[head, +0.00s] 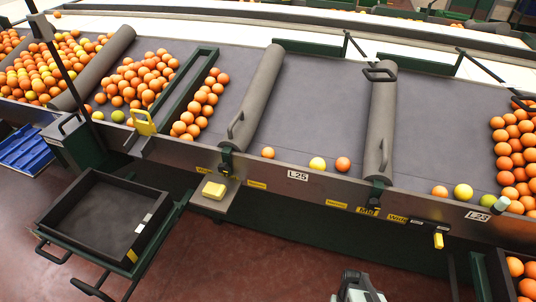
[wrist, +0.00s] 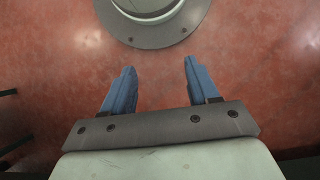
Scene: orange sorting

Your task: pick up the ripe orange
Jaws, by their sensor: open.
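In the middle bay of the grey sorting table (head: 310,115), three fruits lie in a loose row near the front edge. They are an orange fruit (head: 268,153), a yellow one (head: 318,163) and a deeper red-orange one (head: 343,164). In the bay to the right lie another orange fruit (head: 440,191), a yellow one (head: 463,191) and a yellow-green one (head: 488,200). My gripper (wrist: 160,78) is open and empty in the wrist view, its two blue fingers apart over red floor. No fruit shows in the wrist view.
Grey rollers (head: 256,98) and (head: 381,125) divide the bays. Oranges are heaped on the left (head: 140,78) and right (head: 514,150). A black tray (head: 103,216) on a stand and a blue crate (head: 25,150) are at left. Red floor (head: 250,265) is clear in front.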

